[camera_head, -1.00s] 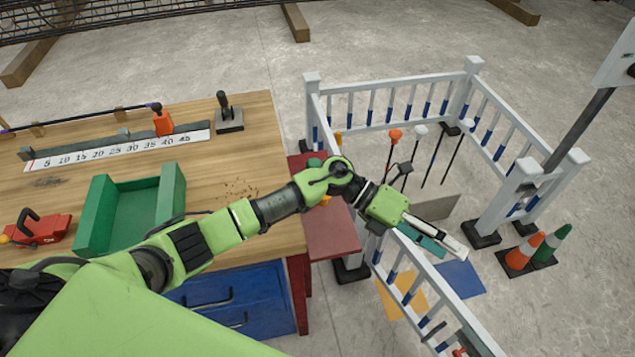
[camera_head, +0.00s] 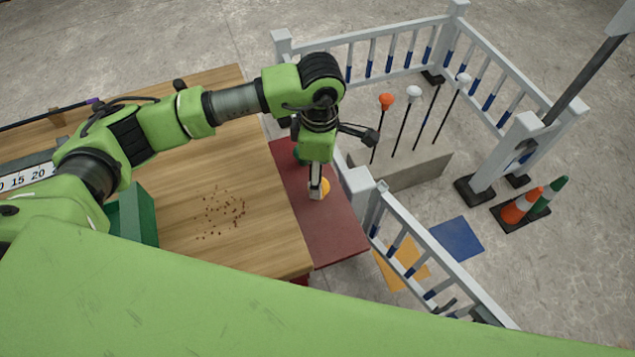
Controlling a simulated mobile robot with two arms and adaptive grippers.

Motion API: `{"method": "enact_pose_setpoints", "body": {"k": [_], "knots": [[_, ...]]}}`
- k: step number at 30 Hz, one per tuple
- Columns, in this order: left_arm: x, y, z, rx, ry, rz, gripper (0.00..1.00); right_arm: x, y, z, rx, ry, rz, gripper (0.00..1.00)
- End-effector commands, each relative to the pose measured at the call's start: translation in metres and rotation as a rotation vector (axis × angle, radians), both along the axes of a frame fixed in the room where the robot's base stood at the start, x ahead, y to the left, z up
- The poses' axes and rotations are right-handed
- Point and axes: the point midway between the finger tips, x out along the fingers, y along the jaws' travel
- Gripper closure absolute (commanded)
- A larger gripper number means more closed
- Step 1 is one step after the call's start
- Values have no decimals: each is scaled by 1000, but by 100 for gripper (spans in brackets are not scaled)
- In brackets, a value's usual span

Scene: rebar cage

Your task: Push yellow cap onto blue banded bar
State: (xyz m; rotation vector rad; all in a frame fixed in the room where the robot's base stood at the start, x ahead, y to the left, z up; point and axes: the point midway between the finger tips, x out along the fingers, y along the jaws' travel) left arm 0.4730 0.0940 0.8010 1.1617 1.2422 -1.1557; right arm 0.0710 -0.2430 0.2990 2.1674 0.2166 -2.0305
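The yellow cap (camera_head: 325,186) sits on the dark red mat (camera_head: 335,235) at the table's right end. My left gripper (camera_head: 317,190) points down right at it, with the fingers partly covering the cap. I cannot tell whether they are closed on it. Several thin dark bars stand upright inside the white railing. One carries an orange cap (camera_head: 386,101), and two carry white caps, a nearer one (camera_head: 413,92) and a farther one (camera_head: 463,78). A bar between the white-capped ones (camera_head: 427,115) shows no cap. No blue band is clear on any bar. My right gripper is out of view.
White railings with blue-marked posts (camera_head: 440,275) surround the bars, and a grey low board (camera_head: 410,172) stands at their feet. A green cap (camera_head: 297,152) is partly hidden behind my arm. A green bin (camera_head: 135,215) and crumbs (camera_head: 222,210) are on the table. Cones (camera_head: 522,205) stand right.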

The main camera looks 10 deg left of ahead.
Motion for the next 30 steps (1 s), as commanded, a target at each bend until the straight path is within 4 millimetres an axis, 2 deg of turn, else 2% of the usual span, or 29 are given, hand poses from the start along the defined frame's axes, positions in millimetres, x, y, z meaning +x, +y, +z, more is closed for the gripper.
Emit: {"method": "enact_pose_setpoints", "body": {"k": [3,13,18,21,28,29,30], "knots": [[0,0,-20,0,3,0,44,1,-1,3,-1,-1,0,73],[3,2,-49,-1,5,2,44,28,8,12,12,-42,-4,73],[7,3,-74,-2,4,1,44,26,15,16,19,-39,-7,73],[7,2,-82,-3,2,0,44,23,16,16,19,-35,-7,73],[8,3,-85,-3,0,0,44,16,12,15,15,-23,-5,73],[8,3,-85,-3,0,0,47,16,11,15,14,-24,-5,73],[8,3,-84,-3,1,0,57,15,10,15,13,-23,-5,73]]}}
